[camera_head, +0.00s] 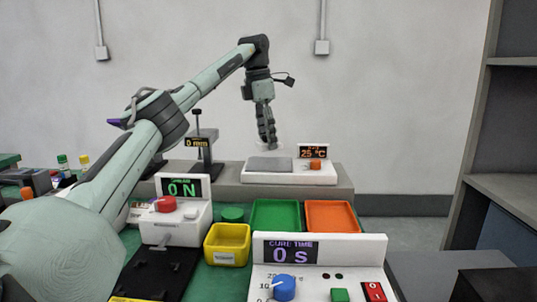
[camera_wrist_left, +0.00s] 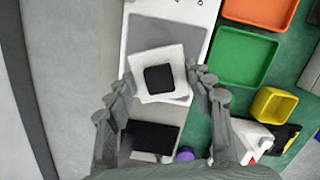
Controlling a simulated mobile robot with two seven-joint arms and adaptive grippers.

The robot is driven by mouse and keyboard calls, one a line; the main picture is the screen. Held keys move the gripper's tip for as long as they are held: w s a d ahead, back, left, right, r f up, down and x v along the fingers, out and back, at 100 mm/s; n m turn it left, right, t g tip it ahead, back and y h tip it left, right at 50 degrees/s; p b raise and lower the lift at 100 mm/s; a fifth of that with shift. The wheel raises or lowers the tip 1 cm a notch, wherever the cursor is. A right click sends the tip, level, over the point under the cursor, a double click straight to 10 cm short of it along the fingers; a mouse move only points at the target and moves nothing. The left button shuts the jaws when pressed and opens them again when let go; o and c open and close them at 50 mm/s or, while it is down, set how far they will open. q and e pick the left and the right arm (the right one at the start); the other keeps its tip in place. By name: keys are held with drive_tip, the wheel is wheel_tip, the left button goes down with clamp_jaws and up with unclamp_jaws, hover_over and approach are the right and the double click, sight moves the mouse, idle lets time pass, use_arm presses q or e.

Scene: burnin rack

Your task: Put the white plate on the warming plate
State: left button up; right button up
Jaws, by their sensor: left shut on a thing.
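The white plate (camera_wrist_left: 144,59) is a small square with a black square piece (camera_wrist_left: 159,78) on it, seen in the left wrist view between the fingers. My left gripper (camera_head: 268,140) is shut on it; the plate shows only as a faint pale edge below the fingertips in the head view. The warming plate (camera_head: 269,164) is a flat grey surface on a white unit with a 25 °C display (camera_head: 312,151) and an orange knob. The gripper is just above this unit. In the left wrist view the grey surface (camera_wrist_left: 165,32) lies just beyond the plate. My right gripper is not in view.
A green tray (camera_head: 276,215), an orange tray (camera_head: 332,215) and a yellow bin (camera_head: 228,244) stand in front of the raised shelf. A 0 N press unit (camera_head: 180,225) and a dark stand (camera_head: 204,150) are to the left. A cure-time box (camera_head: 320,265) is nearest.

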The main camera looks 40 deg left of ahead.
sight(268, 163)
use_arm(q)
drive_tip(key=shift+w+d+f, duration=0.1)
drive_tip(key=shift+f, duration=0.2)
wheel_tip(268, 163, down, 3)
drive_tip(key=shift+f+b, duration=0.2)
drive_tip(key=shift+b, duration=0.3)
drive_tip(key=shift+f, duration=0.1)
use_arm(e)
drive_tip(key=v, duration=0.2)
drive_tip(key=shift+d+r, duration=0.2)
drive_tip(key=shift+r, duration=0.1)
use_arm(q)
drive_tip(key=shift+f, duration=0.15)
drive_tip(key=o, duration=1.2)
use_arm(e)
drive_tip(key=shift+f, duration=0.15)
use_arm(q)
drive_tip(key=shift+o, duration=0.2)
